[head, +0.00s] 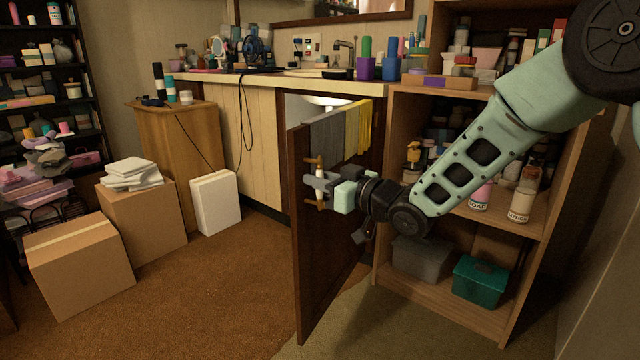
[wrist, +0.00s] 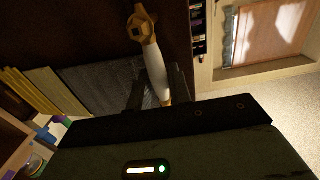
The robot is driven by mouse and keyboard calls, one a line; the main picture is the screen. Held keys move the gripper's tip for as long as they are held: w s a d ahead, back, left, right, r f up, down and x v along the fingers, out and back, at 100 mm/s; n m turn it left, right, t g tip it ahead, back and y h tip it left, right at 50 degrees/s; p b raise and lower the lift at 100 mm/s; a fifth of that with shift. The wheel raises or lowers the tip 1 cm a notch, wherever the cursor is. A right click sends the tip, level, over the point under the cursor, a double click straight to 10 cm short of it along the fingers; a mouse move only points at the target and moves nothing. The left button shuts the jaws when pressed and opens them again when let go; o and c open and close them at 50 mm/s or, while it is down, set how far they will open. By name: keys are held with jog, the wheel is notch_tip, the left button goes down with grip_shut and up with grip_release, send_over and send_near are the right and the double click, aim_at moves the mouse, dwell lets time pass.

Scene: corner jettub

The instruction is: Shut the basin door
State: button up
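The basin door (head: 322,265) is a dark brown panel below the sink counter. It stands wide open, swung out into the room. Its handle has brass ends and a white middle (head: 319,190); it also shows in the wrist view (wrist: 150,68). My gripper (head: 318,184) is at the handle, with one finger on each side of the white grip; it looks shut on it. In the wrist view my gripper (wrist: 158,92) shows dark fingers close against the handle. The inside of the cabinet is mostly hidden by the door.
Grey and yellow towels (head: 357,128) hang by the door's upper part. A wooden shelf (head: 455,215) with bottles and bins stands close on the right. Cardboard boxes (head: 80,268) and a white box (head: 216,203) stand on the left. The carpet left of the door is clear.

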grip_shut()
jog(key=shift+a, duration=0.15)
